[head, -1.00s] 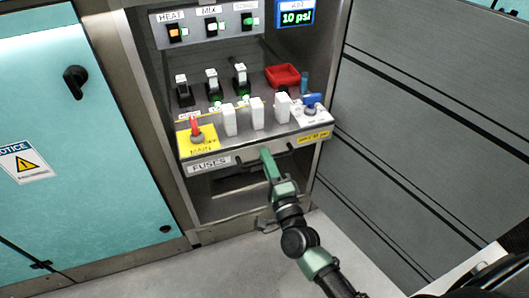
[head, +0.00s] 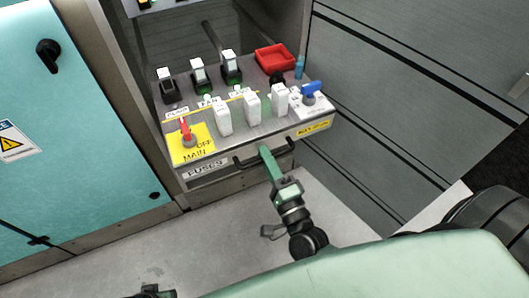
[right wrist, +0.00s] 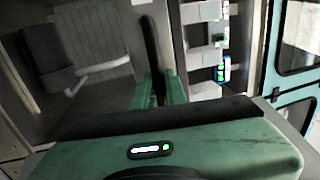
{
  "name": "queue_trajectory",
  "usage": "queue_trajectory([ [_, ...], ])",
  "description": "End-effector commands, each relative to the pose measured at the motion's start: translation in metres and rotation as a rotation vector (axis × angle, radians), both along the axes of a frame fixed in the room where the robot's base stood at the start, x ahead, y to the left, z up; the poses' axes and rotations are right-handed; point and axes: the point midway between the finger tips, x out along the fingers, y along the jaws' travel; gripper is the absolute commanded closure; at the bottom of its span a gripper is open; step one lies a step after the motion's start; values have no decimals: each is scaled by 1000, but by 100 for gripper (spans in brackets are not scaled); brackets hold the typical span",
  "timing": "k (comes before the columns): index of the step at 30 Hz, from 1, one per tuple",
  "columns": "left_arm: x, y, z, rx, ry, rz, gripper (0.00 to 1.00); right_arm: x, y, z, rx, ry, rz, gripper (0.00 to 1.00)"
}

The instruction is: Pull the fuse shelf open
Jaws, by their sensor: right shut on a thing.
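The fuse shelf's front shows in the head view below the switch panel, with a white FUSES label (head: 205,168) at its left and a dark bar handle (head: 246,160) across it. My right gripper (head: 265,152) is shut on this handle from the front. In the right wrist view the dark handle (right wrist: 150,45) runs away between the green fingers (right wrist: 158,88). The inside of the shelf is hidden beneath the panel, so I cannot tell how far it is out.
Above the shelf, the switch panel (head: 262,130) carries a red MAIN lever (head: 186,130), white switches, a blue lever (head: 311,88) and a red tray (head: 275,58). A teal cabinet (head: 85,130) stands left and a grey wall right. The floor in front (head: 180,235) is clear.

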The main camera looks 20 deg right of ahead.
Motion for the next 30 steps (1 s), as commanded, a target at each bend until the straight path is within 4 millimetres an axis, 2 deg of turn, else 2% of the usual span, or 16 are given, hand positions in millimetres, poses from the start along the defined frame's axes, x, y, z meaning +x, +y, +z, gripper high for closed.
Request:
queue_trajectory([
  [6, 0, 0, 0, 0, -1, 0, 64, -1, 1, -2, 0, 5, 2, 100],
  [7, 0, 0, 0, 0, -1, 0, 64, -1, 1, -2, 0, 6, 3, 82],
  [8, 0, 0, 0, 0, -1, 0, 64, -1, 1, -2, 0, 6, 3, 79],
  [18, 0, 0, 0, -1, -1, 0, 64, -3, 0, -2, 0, 3, 1, 79],
  [20, 0, 0, 0, -1, 0, 0, 64, -8, 0, -3, -1, 4, 1, 79],
  [30, 1, 0, 2, 0, 0, 0, 64, -62, -2, -14, -2, 6, 3, 79],
])
